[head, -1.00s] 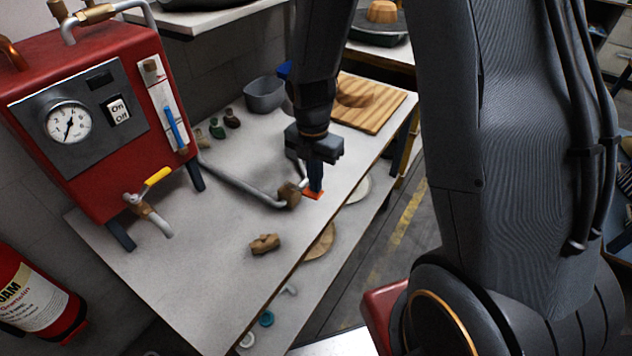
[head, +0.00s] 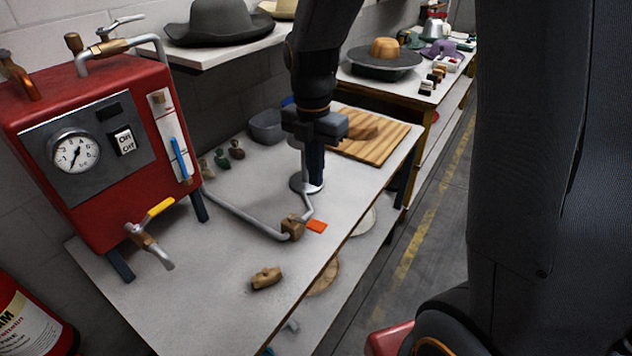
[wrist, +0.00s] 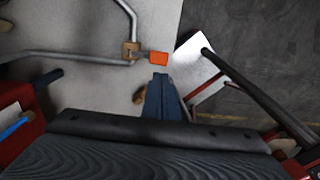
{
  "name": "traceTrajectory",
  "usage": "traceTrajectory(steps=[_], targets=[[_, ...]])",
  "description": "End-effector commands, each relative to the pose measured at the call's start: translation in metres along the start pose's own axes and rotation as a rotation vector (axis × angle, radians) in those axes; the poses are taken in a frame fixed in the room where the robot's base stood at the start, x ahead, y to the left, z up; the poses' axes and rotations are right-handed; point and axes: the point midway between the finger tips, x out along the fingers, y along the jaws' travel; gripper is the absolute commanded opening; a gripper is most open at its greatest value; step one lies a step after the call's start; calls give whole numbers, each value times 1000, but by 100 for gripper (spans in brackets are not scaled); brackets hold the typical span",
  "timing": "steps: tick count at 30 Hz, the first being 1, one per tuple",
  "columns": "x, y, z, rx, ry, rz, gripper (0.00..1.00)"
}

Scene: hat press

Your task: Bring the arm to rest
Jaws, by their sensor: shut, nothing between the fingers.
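My gripper (head: 316,183) is shut and empty, pointing down above the grey bench (head: 215,285). In the wrist view its blue fingers (wrist: 160,78) are together, close in the picture to a small orange piece (wrist: 158,57).
A red boiler (head: 95,150) with a gauge and yellow-handled tap stands at the left. A carved wooden piece (head: 266,278) lies near the bench's front edge. A wooden board (head: 372,140) and a grey tub (head: 266,126) are behind. Open floor (head: 430,220) lies to the right.

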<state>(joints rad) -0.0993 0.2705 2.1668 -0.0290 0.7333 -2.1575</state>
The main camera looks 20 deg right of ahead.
Motion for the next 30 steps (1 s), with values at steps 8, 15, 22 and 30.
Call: traceTrajectory(steps=[8, 15, 22, 30], targets=[[-1, 0, 0, 0, 0, 0, 0], [1, -1, 0, 29, -1, 2, 0], [13, -17, -4, 404, -6, 28, 0], [33, -45, -12, 1072, 5, 77, 0]])
